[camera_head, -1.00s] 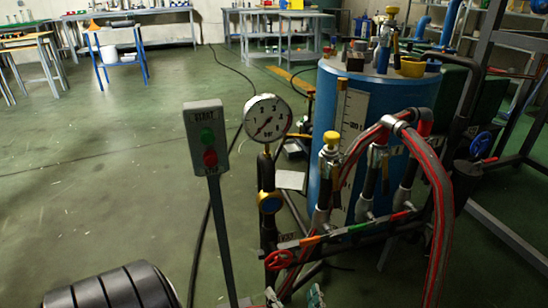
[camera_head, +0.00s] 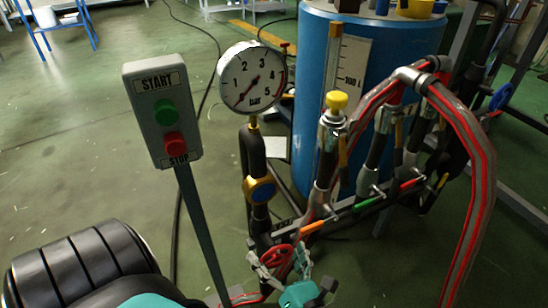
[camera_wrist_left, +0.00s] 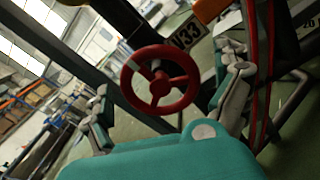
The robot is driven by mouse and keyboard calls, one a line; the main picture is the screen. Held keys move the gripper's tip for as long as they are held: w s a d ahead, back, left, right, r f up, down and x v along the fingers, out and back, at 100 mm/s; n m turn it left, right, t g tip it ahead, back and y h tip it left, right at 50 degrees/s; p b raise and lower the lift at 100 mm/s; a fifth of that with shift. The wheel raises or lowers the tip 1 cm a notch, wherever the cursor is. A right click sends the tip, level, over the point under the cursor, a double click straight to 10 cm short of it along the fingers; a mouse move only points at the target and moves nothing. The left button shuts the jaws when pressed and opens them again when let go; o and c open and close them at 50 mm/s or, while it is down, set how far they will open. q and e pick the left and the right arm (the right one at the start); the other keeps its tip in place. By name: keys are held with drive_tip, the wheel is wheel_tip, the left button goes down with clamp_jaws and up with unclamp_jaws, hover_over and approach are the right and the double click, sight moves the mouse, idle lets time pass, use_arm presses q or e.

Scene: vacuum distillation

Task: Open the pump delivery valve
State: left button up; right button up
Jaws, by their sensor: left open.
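The valve's red handwheel (camera_head: 275,257) sits low on the black pipe below the pressure gauge (camera_head: 252,77). My left gripper (camera_head: 281,260), teal with grey fingers, is open at the handwheel. In the left wrist view the handwheel (camera_wrist_left: 160,80) shows face-on, between the open fingers of my left gripper (camera_wrist_left: 168,93). The fingers stand apart on either side of its rim, and I see no clear contact. A label plate (camera_wrist_left: 186,33) is behind the wheel. My right gripper is not in view.
A START/STOP box (camera_head: 163,115) stands on a post left of the gauge. Red-striped hoses (camera_head: 478,160) and a manifold with coloured handles (camera_head: 370,202) are close on the right, before a blue tank (camera_head: 312,90).

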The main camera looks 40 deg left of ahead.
use_arm(q)
drive_tip(key=c, duration=1.1)
drive_tip(key=shift+c, duration=0.2)
drive_tip(key=shift+r+p, duration=0.1)
drive_tip(key=shift+p, duration=0.35)
